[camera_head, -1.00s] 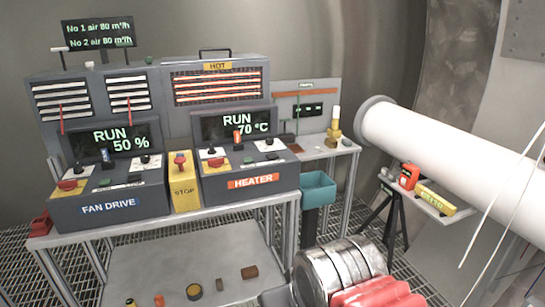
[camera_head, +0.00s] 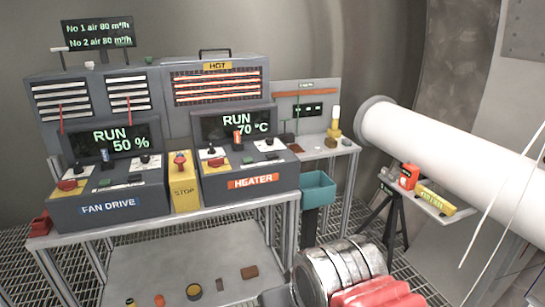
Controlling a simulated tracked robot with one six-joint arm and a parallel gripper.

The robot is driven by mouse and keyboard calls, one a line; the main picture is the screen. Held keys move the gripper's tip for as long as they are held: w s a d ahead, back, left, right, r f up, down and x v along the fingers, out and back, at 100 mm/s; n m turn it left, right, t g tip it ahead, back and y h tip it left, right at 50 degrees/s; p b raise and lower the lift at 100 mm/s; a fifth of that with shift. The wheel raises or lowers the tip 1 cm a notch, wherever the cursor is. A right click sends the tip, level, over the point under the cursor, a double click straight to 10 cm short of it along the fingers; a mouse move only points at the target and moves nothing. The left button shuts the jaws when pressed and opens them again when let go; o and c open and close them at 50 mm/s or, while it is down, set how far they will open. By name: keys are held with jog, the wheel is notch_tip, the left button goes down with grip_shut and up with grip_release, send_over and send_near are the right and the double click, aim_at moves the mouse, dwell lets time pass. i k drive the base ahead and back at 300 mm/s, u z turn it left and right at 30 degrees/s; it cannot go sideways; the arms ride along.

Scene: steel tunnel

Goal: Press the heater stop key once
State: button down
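The heater console (camera_head: 246,186) stands on the bench, with an orange HEATER label on its sloped front. Its screen (camera_head: 233,125) reads RUN and 70 °C. On its top face I see a red round button (camera_head: 215,162) at the left, a small green key (camera_head: 247,160) in the middle, and a black knob (camera_head: 270,142) on a white plate. A dark flat key (camera_head: 272,156) lies below the knob. The key markings are too small to read, so I cannot tell which one is the stop key. My gripper is not in view.
The fan drive console (camera_head: 108,205) is at the left. A yellow STOP box (camera_head: 184,188) stands between the consoles. A teal bin (camera_head: 318,188) is to the right. A large white pipe (camera_head: 450,150) crosses the right side. Silver and red ribbed parts (camera_head: 340,272) fill the bottom middle.

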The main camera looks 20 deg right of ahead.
aim_at(270, 156)
jog(key=u, duration=0.35)
jog(key=i, duration=1.8)
jog(key=z, duration=0.4)
